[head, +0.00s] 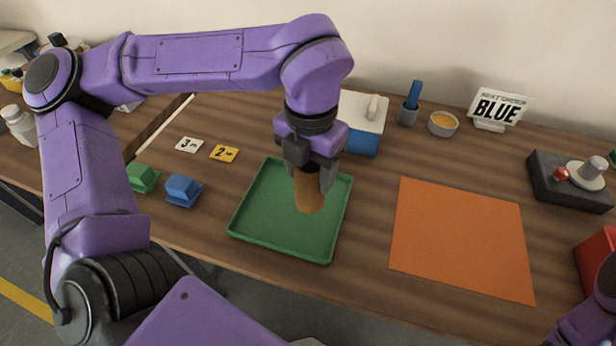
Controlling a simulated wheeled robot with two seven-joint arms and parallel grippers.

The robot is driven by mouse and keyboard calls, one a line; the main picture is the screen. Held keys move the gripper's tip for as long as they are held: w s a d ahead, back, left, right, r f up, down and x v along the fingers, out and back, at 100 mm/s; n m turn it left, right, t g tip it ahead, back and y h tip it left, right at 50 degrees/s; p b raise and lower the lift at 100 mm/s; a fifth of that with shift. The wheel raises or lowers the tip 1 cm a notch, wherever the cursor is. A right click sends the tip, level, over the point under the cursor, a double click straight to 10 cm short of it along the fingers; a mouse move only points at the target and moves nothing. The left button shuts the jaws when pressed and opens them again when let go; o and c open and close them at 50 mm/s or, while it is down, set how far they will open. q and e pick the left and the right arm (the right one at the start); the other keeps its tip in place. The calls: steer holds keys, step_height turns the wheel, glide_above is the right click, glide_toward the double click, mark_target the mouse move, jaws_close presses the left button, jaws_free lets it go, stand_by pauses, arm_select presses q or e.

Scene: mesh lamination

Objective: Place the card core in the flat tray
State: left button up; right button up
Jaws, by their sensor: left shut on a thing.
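The card core (309,196) is a brown tube. My left gripper (313,178) points down and is shut on its upper part. The core hangs roughly upright in front of the flat green tray (272,238), over its middle to right part. I cannot tell whether its lower end touches the tray floor. The rest of the tray looks empty. Only a purple part of my right arm shows at the lower right corner, and its gripper is out of view.
An orange sheet (461,240) lies right of the tray. A blue and white box (362,122) stands just behind it. Blue (183,190) and green (142,177) blocks sit to its left. A dark device (567,182) is at far right.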

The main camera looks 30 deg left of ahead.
arm_select(q)
steer(key=f, duration=0.3)
steer(key=shift+w+a+f, duration=0.2)
steer(key=shift+a+f, duration=0.15)
steer(key=shift+f, duration=0.05)
steer(key=shift+d+f, duration=0.1)
steer(key=shift+f, duration=0.1)
steer(key=o, duration=1.1)
steer(key=shift+c, duration=0.2)
steer(key=shift+r, duration=0.1)
step_height(320, 180, up, 12)
steer(key=shift+r, duration=0.15)
